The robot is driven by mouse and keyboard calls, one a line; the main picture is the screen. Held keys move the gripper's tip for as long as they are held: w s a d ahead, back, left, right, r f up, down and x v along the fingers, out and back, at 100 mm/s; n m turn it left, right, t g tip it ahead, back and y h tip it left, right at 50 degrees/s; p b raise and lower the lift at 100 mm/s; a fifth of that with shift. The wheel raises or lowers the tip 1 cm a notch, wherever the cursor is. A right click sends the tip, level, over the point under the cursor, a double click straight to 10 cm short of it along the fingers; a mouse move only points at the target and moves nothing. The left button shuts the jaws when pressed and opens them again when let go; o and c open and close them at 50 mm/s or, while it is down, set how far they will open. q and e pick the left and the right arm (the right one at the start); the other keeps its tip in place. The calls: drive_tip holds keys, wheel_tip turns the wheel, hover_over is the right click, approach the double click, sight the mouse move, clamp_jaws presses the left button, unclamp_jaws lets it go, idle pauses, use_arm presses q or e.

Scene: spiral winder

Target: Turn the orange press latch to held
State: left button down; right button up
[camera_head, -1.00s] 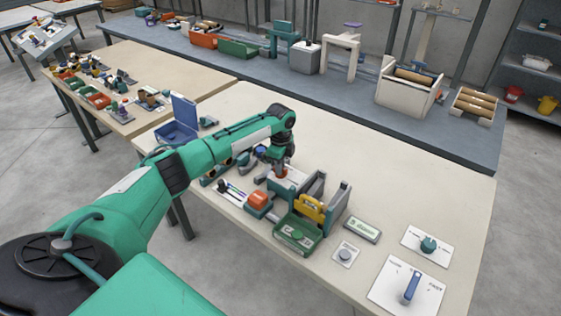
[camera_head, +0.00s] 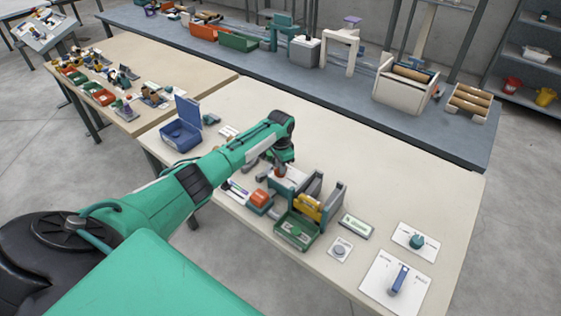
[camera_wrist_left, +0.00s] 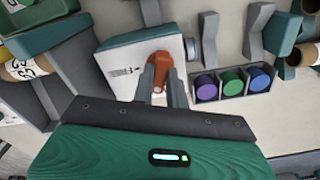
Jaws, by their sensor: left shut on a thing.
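The orange press latch (camera_wrist_left: 160,68) sits on a white-faced block with teal sides (camera_wrist_left: 122,62) in the left wrist view. My left gripper (camera_wrist_left: 161,85) is shut on the latch, with one grey finger on each side of it. The latch's upper part points up in that view, leaning slightly right; its lower end is partly hidden between the fingers. In the head view my left gripper (camera_head: 281,168) reaches down over the block, and the arm and wrist cover much of it. My right gripper does not show.
A holder with purple, green and blue round pieces (camera_wrist_left: 231,83) stands right of the latch. In the head view a green tray (camera_head: 297,232), an orange block (camera_head: 260,198) and yellow part (camera_head: 309,206) stand close by. The table (camera_head: 365,150) is clear behind and right.

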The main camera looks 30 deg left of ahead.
use_arm(q)
drive_tip(key=shift+r+n+p, duration=0.1)
drive_tip(key=shift+n+p, duration=1.1)
drive_tip(key=shift+n, duration=1)
drive_tip(key=c, duration=1.4)
unclamp_jaws()
wheel_tip(320, 180, up, 14)
drive_tip(key=b, duration=0.3)
drive_tip(key=shift+b, duration=0.3)
drive_tip(key=shift+f, duration=0.2)
